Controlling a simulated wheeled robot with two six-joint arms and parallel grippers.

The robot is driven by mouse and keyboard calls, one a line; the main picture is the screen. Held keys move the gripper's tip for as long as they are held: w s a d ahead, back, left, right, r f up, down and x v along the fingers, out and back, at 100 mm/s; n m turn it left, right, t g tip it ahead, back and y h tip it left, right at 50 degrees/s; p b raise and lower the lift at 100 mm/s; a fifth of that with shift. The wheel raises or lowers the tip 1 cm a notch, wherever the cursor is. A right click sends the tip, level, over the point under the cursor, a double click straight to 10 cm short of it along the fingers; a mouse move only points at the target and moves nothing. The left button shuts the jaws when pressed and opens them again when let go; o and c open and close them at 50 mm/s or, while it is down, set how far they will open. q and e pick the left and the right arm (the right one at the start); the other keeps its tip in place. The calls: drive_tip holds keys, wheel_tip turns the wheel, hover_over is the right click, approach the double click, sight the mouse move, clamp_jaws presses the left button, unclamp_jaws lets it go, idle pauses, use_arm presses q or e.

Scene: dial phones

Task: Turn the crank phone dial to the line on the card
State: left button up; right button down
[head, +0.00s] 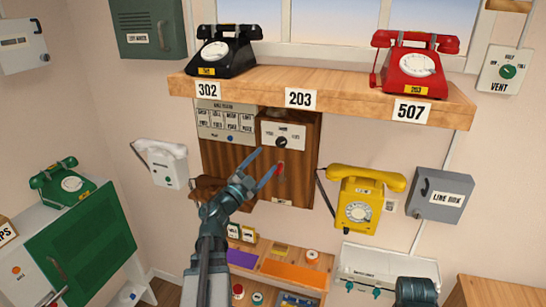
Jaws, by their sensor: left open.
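The crank phone (303,160) is a wooden box on the wall below the shelf. Its white dial plate (283,130) carries a dark knob; the markings are too small to read. A small red part (281,169) shows on the box front below the plate. The card (226,118), with several printed cells, is on the wooden panel left of the dial; its text is not legible. My left gripper (265,160) is open and empty, just below and left of the dial, apart from the knob. My right gripper is not in view.
A wooden shelf (350,98) above holds a black phone (226,50) and a red phone (413,60). A yellow phone (358,203) and a grey line box (440,195) are to the right. A white handset phone (164,163) hangs left. Cluttered trays (272,268) stand below.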

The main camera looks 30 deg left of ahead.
use_arm(q)
drive_tip(key=shift+b+v, duration=0.4)
drive_tip(key=shift+v, duration=2)
